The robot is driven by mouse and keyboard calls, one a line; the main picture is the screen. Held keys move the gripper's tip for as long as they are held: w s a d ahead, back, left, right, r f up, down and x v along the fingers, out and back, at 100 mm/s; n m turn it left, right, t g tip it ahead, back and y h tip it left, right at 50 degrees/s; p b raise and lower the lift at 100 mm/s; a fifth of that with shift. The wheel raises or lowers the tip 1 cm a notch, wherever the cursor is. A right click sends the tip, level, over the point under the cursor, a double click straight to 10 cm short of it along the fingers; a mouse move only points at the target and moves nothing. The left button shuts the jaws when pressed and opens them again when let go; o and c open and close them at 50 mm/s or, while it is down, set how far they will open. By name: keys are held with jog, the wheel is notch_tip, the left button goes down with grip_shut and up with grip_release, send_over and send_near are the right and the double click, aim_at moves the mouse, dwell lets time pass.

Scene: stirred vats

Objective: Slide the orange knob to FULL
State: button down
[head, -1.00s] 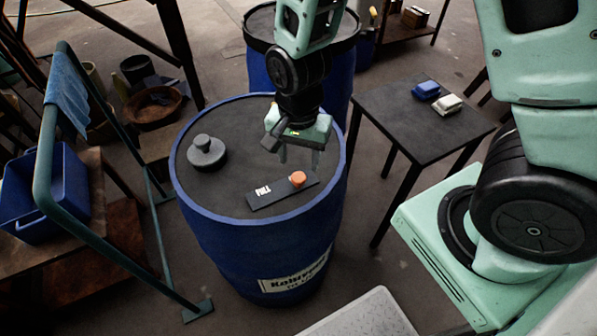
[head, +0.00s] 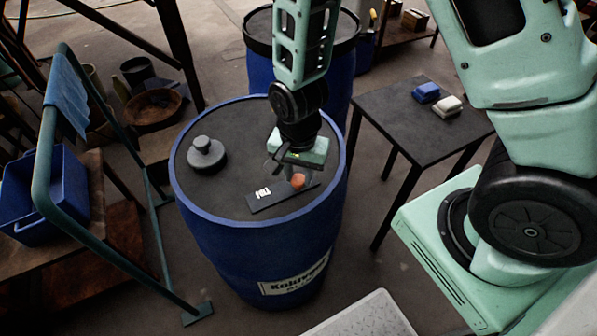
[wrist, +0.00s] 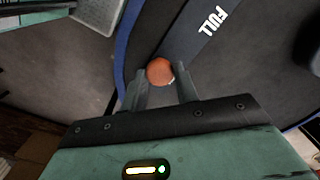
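The orange knob (head: 298,181) sits near the right end of a dark slide plate (head: 262,204) on top of a blue barrel (head: 250,240). The white word FULL (head: 263,193) is printed near the plate's left end. My gripper (head: 287,173) is just above the knob and partly covers it and the plate. In the wrist view my gripper (wrist: 160,82) has its two fingers apart, one on each side of the knob (wrist: 160,71), with gaps beside it. Whether the fingertips are down level with the knob is hard to tell.
A grey stepped cap (head: 206,153) stands on the barrel lid, left of the plate. A black side table (head: 415,130) at the right holds a blue block (head: 426,92) and a pale block (head: 447,105). A green rail (head: 110,230) stands at the left.

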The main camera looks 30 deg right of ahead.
jog(key=p, duration=0.2)
send_over(268, 201)
jog(key=shift+d, duration=0.1)
jog(key=c, duration=1.1)
grip_release()
jog(key=shift+o, duration=0.2)
notch_tip(268, 201, up, 18)
jog(key=p, duration=0.1)
jog(key=shift+f, duration=0.25)
